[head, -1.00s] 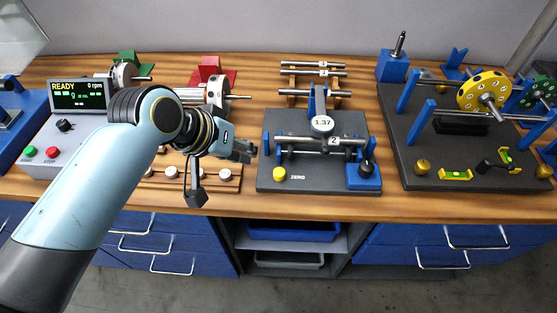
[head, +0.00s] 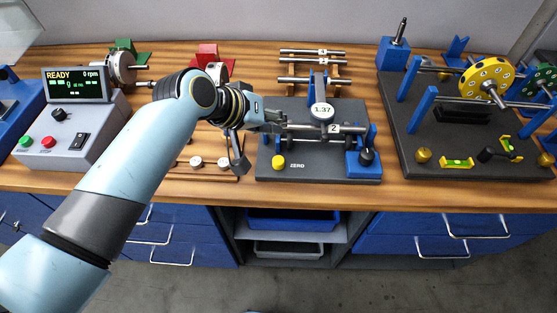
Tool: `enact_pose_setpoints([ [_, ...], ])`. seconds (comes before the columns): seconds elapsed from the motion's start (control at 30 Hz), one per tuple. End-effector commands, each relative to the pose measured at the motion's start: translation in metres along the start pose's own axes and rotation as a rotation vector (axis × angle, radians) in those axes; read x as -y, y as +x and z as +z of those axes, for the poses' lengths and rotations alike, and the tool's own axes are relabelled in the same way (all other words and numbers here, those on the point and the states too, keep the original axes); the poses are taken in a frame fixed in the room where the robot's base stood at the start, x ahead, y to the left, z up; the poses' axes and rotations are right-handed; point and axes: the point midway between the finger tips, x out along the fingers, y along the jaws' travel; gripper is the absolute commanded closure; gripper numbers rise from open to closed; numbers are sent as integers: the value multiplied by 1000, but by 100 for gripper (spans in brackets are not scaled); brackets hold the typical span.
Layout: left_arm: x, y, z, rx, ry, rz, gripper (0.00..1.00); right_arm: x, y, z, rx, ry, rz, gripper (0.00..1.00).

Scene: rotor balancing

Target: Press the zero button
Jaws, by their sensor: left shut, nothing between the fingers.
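The zero button is a round yellow knob (head: 278,162) at the front left corner of a dark gauge stand (head: 325,173), beside the printed word ZERO. The stand has a round dial (head: 322,111) reading 1.37 and carries a metal shaft with a tag marked 2 (head: 334,129). My left gripper (head: 279,122) is shut and empty. In the picture it shows above and behind the yellow button, over the stand's left side, apart from the button. The fingertips are small and partly blend with the stand. My right gripper is not in view.
A control box (head: 76,130) with a display reading READY stands at the left. Shafts on a wooden rack (head: 310,80) lie behind the stand. A dark balancing base (head: 440,138) with a yellow wheel (head: 486,77) is at the right. Bare wood lies along the front edge.

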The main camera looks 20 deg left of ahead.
Motion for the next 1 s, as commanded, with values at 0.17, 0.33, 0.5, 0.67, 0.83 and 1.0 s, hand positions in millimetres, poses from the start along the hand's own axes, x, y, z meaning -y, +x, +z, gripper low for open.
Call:
enact_pose_setpoints([
  [0.17,14,18,14,0,0,-1,100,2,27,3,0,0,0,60],
  [0.33,25,34,25,-1,0,-1,100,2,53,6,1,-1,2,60],
  [0.5,34,47,35,2,0,-1,100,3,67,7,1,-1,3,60],
  [0.67,39,53,39,0,1,0,100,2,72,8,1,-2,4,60],
  [0.83,39,53,39,-1,1,0,100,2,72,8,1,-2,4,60],
  [1.0,39,53,39,0,1,0,100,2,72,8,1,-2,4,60],
])
